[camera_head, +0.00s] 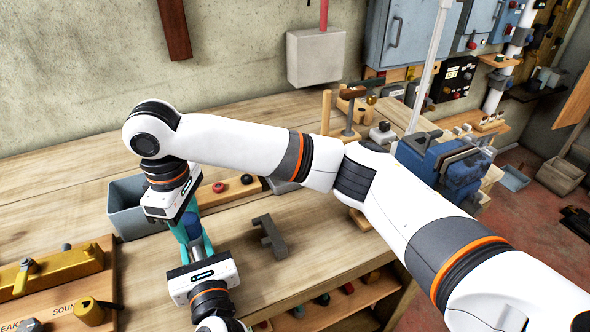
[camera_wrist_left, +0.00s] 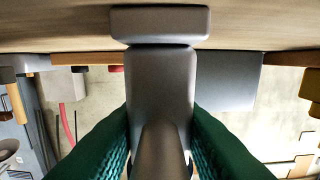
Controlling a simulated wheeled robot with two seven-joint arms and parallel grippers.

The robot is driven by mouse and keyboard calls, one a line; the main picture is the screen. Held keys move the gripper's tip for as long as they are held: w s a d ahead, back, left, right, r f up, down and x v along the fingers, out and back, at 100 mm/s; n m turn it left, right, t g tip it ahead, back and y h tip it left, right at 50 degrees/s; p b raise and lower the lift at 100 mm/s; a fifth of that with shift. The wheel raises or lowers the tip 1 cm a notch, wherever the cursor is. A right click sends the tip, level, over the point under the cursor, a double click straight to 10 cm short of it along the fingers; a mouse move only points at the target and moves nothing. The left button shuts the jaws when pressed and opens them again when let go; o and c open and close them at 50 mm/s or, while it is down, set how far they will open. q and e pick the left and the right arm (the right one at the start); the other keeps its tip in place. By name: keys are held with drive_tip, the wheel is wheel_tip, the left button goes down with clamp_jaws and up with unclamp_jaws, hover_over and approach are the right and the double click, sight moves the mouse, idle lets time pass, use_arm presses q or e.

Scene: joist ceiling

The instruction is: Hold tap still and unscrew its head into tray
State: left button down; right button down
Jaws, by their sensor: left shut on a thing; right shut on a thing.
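The tap's grey body (camera_wrist_left: 160,85) fills the middle of the left wrist view, with a wider end piece (camera_wrist_left: 160,24) near the wooden surface. The dark green fingers of my left gripper (camera_wrist_left: 160,150) are shut on it from both sides. In the head view my left gripper (camera_head: 198,248) reaches in from below. My right gripper (camera_head: 184,228) comes down from above, its teal fingers shut on a dark blue part (camera_head: 192,225), apparently the tap's head. Grippers hide most of the tap there. The grey tray (camera_head: 126,220) stands just left of the right gripper.
A grey bracket-like piece (camera_head: 268,236) lies on the workbench (camera_head: 300,270) right of the grippers. A board with brass fittings (camera_head: 75,285) is at the lower left. A board with red and black knobs (camera_head: 228,188) lies behind. A blue vise (camera_head: 440,165) stands at the right.

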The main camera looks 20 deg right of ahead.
sight(187, 218)
use_arm(q)
drive_tip(key=shift+r, duration=0.2)
use_arm(e)
drive_tip(key=shift+f, duration=0.25)
use_arm(q)
drive_tip(key=shift+w+f, duration=0.15)
drive_tip(key=shift+f, duration=0.05)
use_arm(e)
drive_tip(key=shift+r, duration=3.5)
drive_tip(key=shift+w+d, duration=0.1)
use_arm(q)
drive_tip(key=shift+f, duration=0.1)
use_arm(e)
drive_tip(key=w+d+f+m, duration=0.15)
drive_tip(key=w+d, duration=0.25)
drive_tip(key=d, duration=0.5)
drive_tip(key=w+d+f+m, duration=0.15)
drive_tip(key=w+d, duration=0.25)
drive_tip(key=d, duration=0.5)
drive_tip(key=w+d+f+m, duration=0.15)
drive_tip(key=w+d, duration=0.25)
drive_tip(key=d, duration=0.5)
drive_tip(key=f, duration=0.2)
drive_tip(key=f+m, duration=0.1)
drive_tip(key=shift+w+d+f, duration=0.2)
drive_tip(key=shift+d+f, duration=0.05)
drive_tip(key=shift+f, duration=2.95)
